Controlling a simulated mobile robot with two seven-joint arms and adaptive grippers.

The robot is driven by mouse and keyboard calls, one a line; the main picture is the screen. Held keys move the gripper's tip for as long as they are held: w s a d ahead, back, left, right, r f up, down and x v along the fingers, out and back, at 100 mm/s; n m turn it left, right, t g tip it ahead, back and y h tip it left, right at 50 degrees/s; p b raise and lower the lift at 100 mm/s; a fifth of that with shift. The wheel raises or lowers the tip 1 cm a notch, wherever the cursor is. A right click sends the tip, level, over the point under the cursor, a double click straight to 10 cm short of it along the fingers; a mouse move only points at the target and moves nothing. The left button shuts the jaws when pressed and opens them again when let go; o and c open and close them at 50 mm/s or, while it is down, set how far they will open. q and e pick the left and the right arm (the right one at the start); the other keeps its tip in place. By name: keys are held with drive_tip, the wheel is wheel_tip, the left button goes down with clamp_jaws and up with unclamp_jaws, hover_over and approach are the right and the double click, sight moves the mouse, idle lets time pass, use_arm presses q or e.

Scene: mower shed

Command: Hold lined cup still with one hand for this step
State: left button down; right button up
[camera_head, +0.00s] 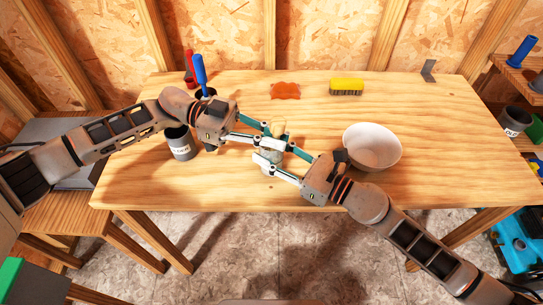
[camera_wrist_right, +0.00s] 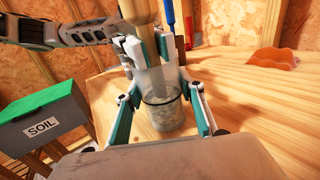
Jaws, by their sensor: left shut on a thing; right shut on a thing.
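A white bowl (camera_head: 372,148) stands close to my right wrist. A labelled grey cup (camera_head: 181,144) and a blue-handled tool (camera_head: 200,71) are near my left arm. An orange piece (camera_head: 285,91), yellow brush (camera_head: 346,86) and metal bracket (camera_head: 428,70) lie at the back.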

use_arm(q)
drive_tip(key=shift+a, duration=0.1)
idle(0.3)
drive_tip(key=shift+r, duration=5.15)
drive_tip(key=shift+r, duration=0.1)
drive_tip(key=shift+r, duration=1.95)
use_arm(e)
drive_tip(key=o, duration=1.3)
